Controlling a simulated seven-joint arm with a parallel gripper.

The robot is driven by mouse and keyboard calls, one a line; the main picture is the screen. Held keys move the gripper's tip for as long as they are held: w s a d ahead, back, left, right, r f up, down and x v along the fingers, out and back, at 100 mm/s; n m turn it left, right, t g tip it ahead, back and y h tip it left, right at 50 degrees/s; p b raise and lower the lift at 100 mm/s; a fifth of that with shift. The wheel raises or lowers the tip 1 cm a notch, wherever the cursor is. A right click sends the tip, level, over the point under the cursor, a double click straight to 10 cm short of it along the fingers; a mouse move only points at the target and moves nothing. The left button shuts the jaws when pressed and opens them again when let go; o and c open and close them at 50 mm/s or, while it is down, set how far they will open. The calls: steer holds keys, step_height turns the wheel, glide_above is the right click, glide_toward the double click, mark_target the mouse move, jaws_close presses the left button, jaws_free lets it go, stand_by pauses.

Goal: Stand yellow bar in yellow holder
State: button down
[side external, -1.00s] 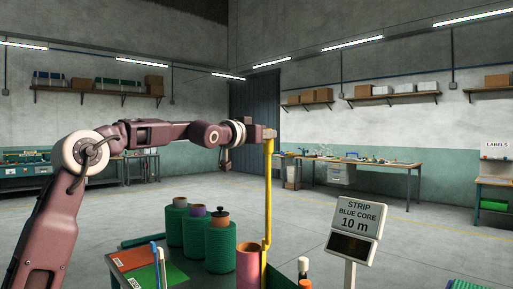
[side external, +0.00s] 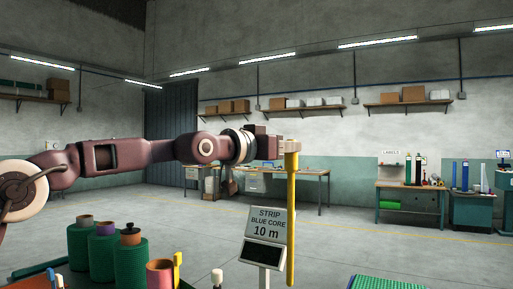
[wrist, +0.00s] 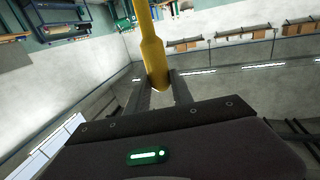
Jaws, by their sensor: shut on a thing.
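The yellow bar (side external: 291,215) hangs upright from my gripper (side external: 291,146) in the side view, held near its top end. Its lower end is near the bottom edge of the picture, in front of the sign's right edge. In the wrist view the bar (wrist: 150,40) runs between the two dark fingers of my gripper (wrist: 156,88), which are shut on it. A short yellow upright piece (side external: 177,262), which looks like the yellow holder, stands by a salmon roll at lower left, clear of the bar. Its base is cut off by the frame.
Green rolls (side external: 130,259) and a salmon roll (side external: 160,273) stand at lower left. A sign reading "STRIP BLUE CORE 10 m" (side external: 267,223) stands between the holder and the bar in the picture. A green mat (side external: 385,283) lies at lower right. Benches line the far wall.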

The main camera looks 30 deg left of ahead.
mark_target(288, 275)
steer(key=f, duration=2)
steer(key=d+f, duration=0.1)
steer(key=f, duration=0.9)
steer(key=shift+s+d, duration=0.1)
steer(key=shift+f, duration=0.1)
steer(key=shift+s+f, duration=0.1)
steer(key=shift+f, duration=2.85)
steer(key=shift+f, duration=0.95)
